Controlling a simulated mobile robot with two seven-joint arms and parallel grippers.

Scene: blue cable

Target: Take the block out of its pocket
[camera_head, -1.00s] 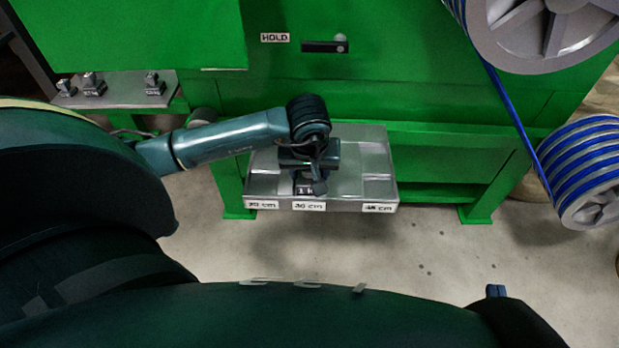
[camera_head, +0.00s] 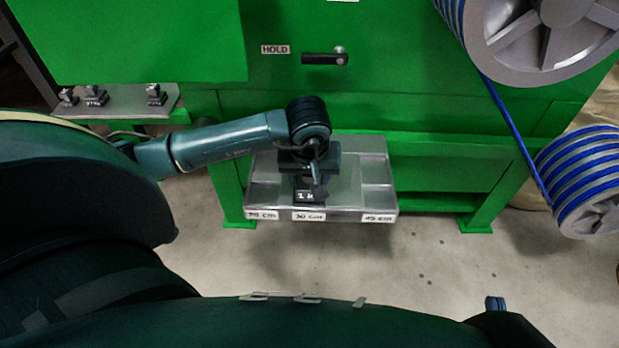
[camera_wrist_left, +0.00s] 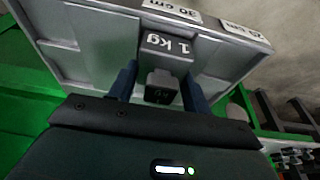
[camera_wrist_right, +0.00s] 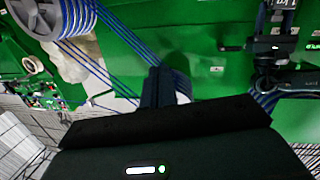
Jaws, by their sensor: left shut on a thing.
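The dark block marked "1 kg" (camera_head: 308,196) is at the middle compartment of the grey tray (camera_head: 345,214), behind the "30 cm" label. My left gripper (camera_wrist_left: 160,90) is above the tray, pointing down, with its fingers on both sides of the block's dark knob (camera_wrist_left: 162,88). It is shut on the block. The block's marked face (camera_wrist_left: 168,44) shows in the left wrist view. Its underside is hidden, so I cannot tell how far it stands clear of the pocket floor. My right gripper (camera_wrist_right: 158,82) holds nothing, its fingers close together, away from the tray.
The tray's side compartments look empty. A green machine (camera_head: 420,115) with a black handle (camera_head: 325,58) stands behind. Blue cable runs between the upper reel (camera_head: 545,60) and lower reel (camera_head: 585,170) at right. Small weights (camera_head: 95,96) sit on a shelf at left.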

